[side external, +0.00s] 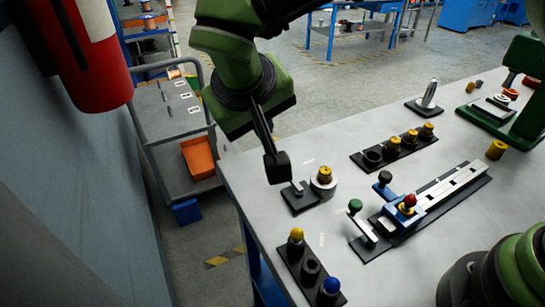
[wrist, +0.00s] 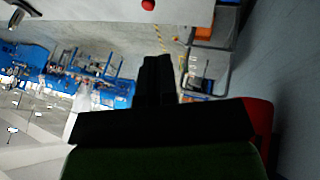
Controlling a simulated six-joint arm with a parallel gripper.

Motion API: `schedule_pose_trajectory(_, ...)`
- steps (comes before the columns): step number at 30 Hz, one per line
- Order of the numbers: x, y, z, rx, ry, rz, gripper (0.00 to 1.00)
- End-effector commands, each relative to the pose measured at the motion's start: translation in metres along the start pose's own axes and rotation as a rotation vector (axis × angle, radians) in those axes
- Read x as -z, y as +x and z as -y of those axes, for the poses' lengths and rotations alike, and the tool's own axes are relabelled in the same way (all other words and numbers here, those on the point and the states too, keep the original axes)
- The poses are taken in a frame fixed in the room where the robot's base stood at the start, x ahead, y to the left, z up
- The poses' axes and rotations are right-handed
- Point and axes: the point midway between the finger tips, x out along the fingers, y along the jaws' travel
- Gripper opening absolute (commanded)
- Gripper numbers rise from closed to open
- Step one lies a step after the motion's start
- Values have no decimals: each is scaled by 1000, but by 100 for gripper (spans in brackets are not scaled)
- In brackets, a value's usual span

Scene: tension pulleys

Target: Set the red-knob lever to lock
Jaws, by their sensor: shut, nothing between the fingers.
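The red-knob lever (side external: 409,202) stands on a blue bracket at the left end of a silver rail on a black base, right of centre in the side view. Its red knob points up. My gripper (side external: 278,168) is shut and empty, well to the left of the lever and above the table's left part. In the wrist view my gripper's dark fingers (wrist: 157,72) are closed together. A small red round thing (wrist: 148,4) is cut by that view's top edge; I cannot tell whether it is the knob. The lock marking cannot be made out.
Near the lever stand a black knob (side external: 385,177) and a green-knob lever (side external: 355,206). A white-sided spool (side external: 323,182) and small plate (side external: 300,199) sit just below my gripper. Knob holders (side external: 310,269) stand in front, a pulley row (side external: 373,156) behind.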

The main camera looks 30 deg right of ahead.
Motion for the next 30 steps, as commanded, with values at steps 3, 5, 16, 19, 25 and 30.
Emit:
schedule_pose_trajectory(3, -7, 14, 25, -35, -29, -31, 0)
schedule_pose_trajectory(5, -9, 19, 33, -46, -36, -44, 0)
schedule_pose_trajectory(16, -12, 24, 42, -61, -43, -63, 0)
schedule_pose_trajectory(19, -12, 24, 42, -61, -44, -62, 0)
schedule_pose_trajectory(25, -12, 38, 41, -64, -44, -59, 0)
schedule_pose_trajectory(30, -10, 70, 39, -65, -44, -57, 0)
